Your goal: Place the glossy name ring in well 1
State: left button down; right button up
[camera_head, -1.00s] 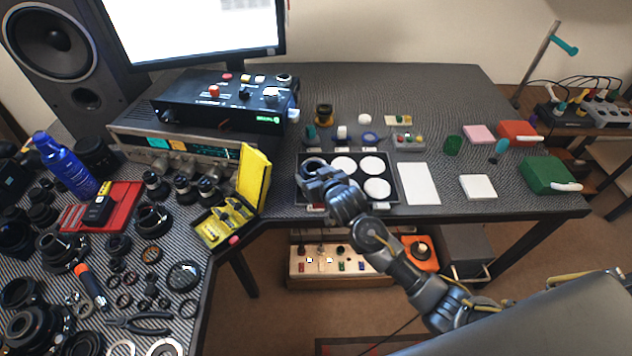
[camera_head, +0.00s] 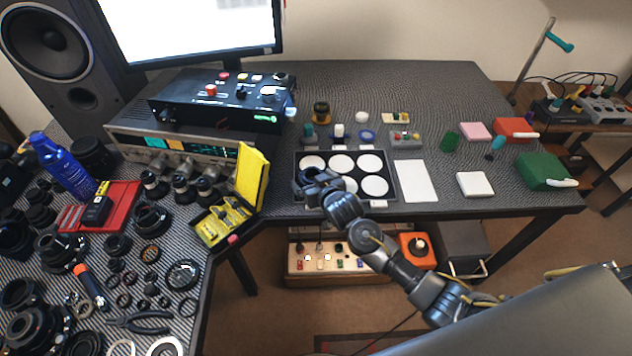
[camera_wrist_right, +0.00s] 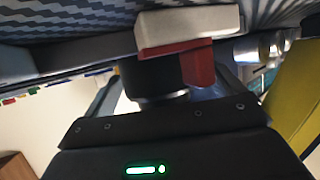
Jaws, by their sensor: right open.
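A black tray (camera_head: 391,197) with white round wells in two rows stands near the table's front edge. My right gripper (camera_head: 312,183) is at its front-left well, with jaws open. A dark, bluish ring (camera_head: 305,175) shows at the fingertips, over or in that well; I cannot tell whether it rests on the bottom. I take it to be the glossy name ring, but no lettering is readable. The back-left well (camera_head: 312,162) is bare white. In the right wrist view a dark round part (camera_wrist_right: 155,80) lies between the fingers, partly hidden. My left gripper is out of view.
A yellow open case (camera_head: 252,180) stands left of the tray. A white pad (camera_head: 416,181) lies to its right. Small jars and a blue ring (camera_head: 367,135) stand behind it. A white block (camera_wrist_right: 187,25) and a red piece (camera_wrist_right: 198,66) are close in the wrist view.

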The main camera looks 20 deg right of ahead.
jog(key=v, duration=1.2)
